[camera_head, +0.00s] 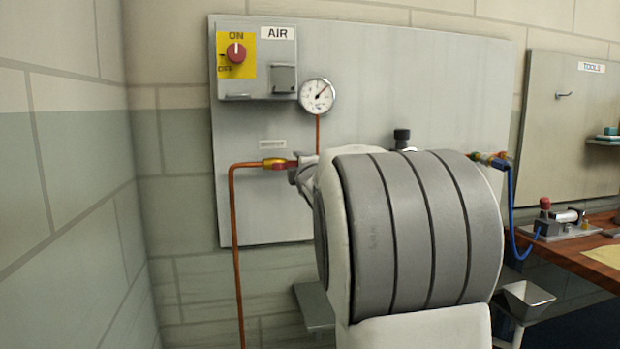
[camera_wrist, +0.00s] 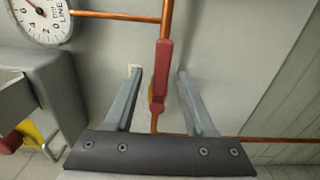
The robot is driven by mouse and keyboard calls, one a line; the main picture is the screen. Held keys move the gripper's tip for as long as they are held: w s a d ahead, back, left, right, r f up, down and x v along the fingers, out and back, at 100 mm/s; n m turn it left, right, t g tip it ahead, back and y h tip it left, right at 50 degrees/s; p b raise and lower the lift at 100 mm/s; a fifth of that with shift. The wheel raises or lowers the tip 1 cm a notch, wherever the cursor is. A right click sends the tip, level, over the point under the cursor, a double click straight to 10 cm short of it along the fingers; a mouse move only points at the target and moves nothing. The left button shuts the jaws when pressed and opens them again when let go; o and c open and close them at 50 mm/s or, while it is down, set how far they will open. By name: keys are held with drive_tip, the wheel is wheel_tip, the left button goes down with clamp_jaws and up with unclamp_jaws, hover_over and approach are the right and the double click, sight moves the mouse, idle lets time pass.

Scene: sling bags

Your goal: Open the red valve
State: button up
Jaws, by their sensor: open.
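The red valve handle (camera_wrist: 164,65) lies between the two fingers of my gripper (camera_wrist: 160,72) in the wrist view. It runs along the copper pipe, roughly in line with it. A bit of the yellow valve body (camera_wrist: 151,92) shows beside the handle. The fingers are open, with a gap to the handle on both sides. In the head view the red handle (camera_head: 285,164) is left of my arm, beside the yellow body (camera_head: 270,162). Part of my gripper and the pipe's right part are hidden behind my arm there.
A gauge (camera_head: 317,96) hangs above the valve, joined by a copper pipe (camera_head: 234,240). A red knob (camera_head: 236,53) sits on the AIR box. A grey panel (camera_head: 270,210) is close behind. A blue hose (camera_head: 512,210) and workbench (camera_head: 600,258) are at right.

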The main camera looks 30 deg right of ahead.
drive_tip(key=v, duration=1.5)
drive_tip(key=shift+s, duration=0.15)
drive_tip(key=s+a+f+m+g+y+p, duration=0.1)
drive_tip(key=s+a+f+m+g+y, duration=0.2)
drive_tip(key=s+a+f+m+g, duration=0.6)
drive_tip(key=s+a+f+m+g+y, duration=0.25)
drive_tip(key=s+a+f+m, duration=0.35)
drive_tip(key=s+a+f, duration=0.7)
wheel_tip(320, 180, up, 23)
drive_tip(key=s+d+p, duration=0.2)
drive_tip(key=p, duration=1.9)
drive_tip(key=shift+d+p, duration=0.3)
drive_tip(key=shift+d, duration=0.1)
drive_tip(key=shift+f+h, duration=0.1)
drive_tip(key=shift+h, duration=0.15)
